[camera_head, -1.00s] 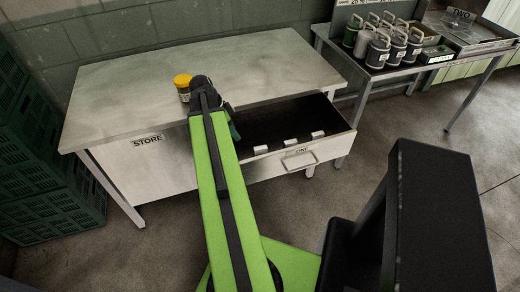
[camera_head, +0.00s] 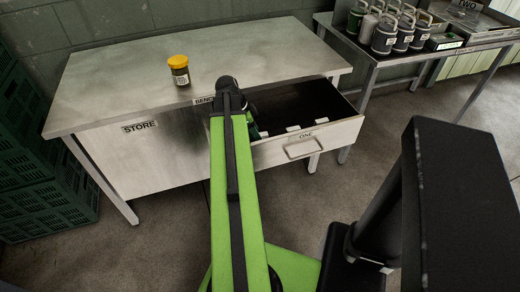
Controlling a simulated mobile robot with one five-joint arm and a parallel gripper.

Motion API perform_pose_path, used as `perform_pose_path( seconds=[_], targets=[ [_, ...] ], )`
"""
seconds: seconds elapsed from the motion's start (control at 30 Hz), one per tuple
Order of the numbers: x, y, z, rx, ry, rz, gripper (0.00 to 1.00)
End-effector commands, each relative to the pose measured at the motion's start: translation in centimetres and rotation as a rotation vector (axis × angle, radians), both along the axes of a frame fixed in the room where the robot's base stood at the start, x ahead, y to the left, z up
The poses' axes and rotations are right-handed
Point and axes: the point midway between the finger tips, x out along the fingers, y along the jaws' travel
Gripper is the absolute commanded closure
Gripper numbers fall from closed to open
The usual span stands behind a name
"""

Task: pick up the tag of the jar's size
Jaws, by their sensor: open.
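A small jar (camera_head: 179,76) with a yellow lid and a dark body with a label stands upright on the metal bench (camera_head: 120,85). Drawer ONE (camera_head: 318,139) is pulled open below the bench top. Small white tags (camera_head: 292,128) show along its front edge, another (camera_head: 322,121) farther right; their print is too small to read. My gripper (camera_head: 254,128) is mostly hidden behind my green arm, at the drawer's left end. Only a dark teal part of it shows, apart from the visible tags. Nothing is seen held.
A second table at the right holds several handled canisters (camera_head: 385,36) and a tray marked TWO (camera_head: 475,22). Green crates (camera_head: 40,190) are stacked at the left. The bench top around the jar is clear.

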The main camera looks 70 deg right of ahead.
Motion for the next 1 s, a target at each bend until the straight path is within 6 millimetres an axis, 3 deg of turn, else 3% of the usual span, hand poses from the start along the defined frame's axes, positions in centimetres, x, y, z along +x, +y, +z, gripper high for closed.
perform_pose_path(
  seconds=[0.17, 0.47, 0.7, 1.0],
  targets=[
    [-0.2, -0.2, -0.4, 0.0, 0.0, -0.001, 0.53],
    [-1.6, -1.7, -4.9, 0.0, 0.0, -0.001, 0.53],
    [-1.8, -1.8, -4.7, 0.0, 0.0, -0.001, 0.53],
    [-1.8, -1.8, -4.6, 0.0, 0.0, -0.001, 0.89]
  ],
)
